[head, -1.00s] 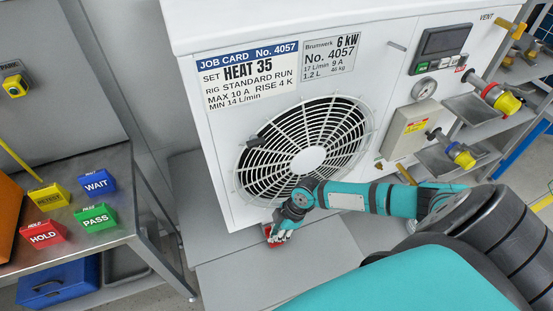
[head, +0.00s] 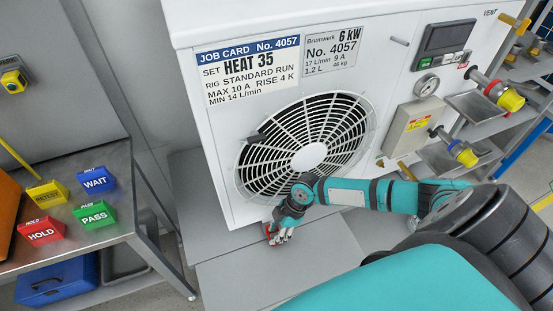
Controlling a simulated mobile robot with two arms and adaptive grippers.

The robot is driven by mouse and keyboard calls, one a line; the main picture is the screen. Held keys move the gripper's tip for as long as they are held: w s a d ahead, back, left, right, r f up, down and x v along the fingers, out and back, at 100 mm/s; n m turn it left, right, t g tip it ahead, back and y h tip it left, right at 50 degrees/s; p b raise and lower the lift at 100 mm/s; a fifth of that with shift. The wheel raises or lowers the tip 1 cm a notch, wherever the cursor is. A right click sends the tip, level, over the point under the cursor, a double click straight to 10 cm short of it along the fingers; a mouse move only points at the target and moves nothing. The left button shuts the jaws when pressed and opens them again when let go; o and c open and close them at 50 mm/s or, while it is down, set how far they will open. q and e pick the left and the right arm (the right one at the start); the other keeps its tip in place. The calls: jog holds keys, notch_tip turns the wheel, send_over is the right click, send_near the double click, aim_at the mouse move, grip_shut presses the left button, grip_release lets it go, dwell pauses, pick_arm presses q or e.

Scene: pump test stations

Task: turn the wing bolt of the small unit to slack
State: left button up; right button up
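The small unit (head: 222,180) is a white box with a round fan grille, a 6 kW plate and a job card. My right gripper (head: 275,238) is at its lower front edge, below the fan. A small red part (head: 269,231), perhaps the wing bolt, shows beside the fingers at the unit's foot. The fingers cover much of it, so I cannot tell whether they are closed on it or how it is turned. My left gripper is not in the head view.
A metal table (head: 60,248) at left carries the red HOLD block (head: 41,232), green PASS block (head: 95,216), blue WAIT block (head: 96,181) and yellow RETEST block (head: 48,194). A blue case (head: 57,283) lies below. Pipe fittings with yellow ends (head: 510,100) stick out at right.

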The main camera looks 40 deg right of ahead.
jog(key=v, duration=1.2)
jog(key=shift+s, duration=0.2)
